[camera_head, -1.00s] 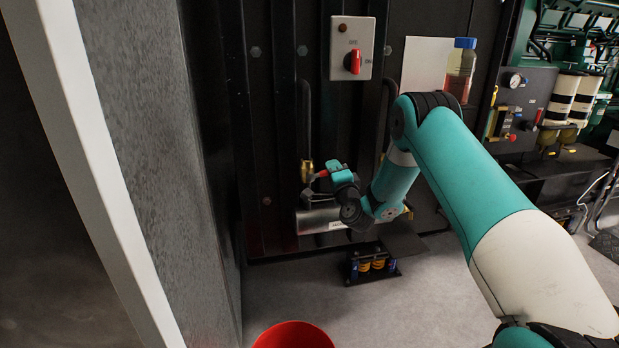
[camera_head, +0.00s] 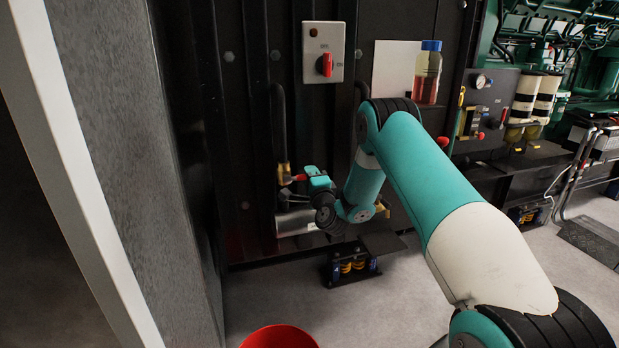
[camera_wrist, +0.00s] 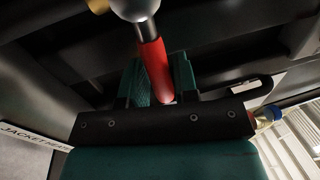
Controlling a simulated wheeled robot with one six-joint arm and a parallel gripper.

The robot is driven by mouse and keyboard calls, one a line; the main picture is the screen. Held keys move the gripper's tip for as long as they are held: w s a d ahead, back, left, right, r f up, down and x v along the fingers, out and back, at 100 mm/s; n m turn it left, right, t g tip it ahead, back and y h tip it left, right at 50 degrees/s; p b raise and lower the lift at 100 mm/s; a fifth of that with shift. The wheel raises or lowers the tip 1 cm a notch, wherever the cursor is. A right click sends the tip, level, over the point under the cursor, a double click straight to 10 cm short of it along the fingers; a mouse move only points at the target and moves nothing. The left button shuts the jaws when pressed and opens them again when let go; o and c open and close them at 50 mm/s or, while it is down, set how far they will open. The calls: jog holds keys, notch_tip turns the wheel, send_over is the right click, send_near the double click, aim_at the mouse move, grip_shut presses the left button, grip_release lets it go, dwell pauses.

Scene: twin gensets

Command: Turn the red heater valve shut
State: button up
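The red heater valve lever (camera_wrist: 154,65) runs down from a metal valve stem (camera_wrist: 146,30) in the wrist view, with its lower end between the two green fingers. My gripper (camera_wrist: 160,80) appears closed around the lever, with one finger on each side; exact contact is partly hidden behind the lever. In the head view a short red piece of the lever (camera_head: 299,178) shows between the brass valve (camera_head: 284,174) and my gripper (camera_head: 315,179). The metal heater cylinder (camera_head: 292,222) lies just below, partly hidden by my wrist.
A switch box (camera_head: 323,52) with a red knob is on the dark panel above. A bottle of reddish fluid (camera_head: 427,72) stands to its right. A grey wall edge (camera_head: 125,150) is close on the left. A red bucket (camera_head: 279,337) stands on the floor in front.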

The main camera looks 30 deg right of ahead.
jog(key=o, duration=0.3)
jog(key=shift+f, duration=0.1)
jog(key=s+b, duration=0.1)
jog(key=b, duration=0.3)
jog(key=shift+a+f, duration=0.15)
jog(key=shift+f, duration=0.25)
jog(key=b+v, duration=1.6)
jog(key=b, duration=0.5)
jog(key=shift+s+r, duration=0.2)
jog(key=shift+r, duration=0.15)
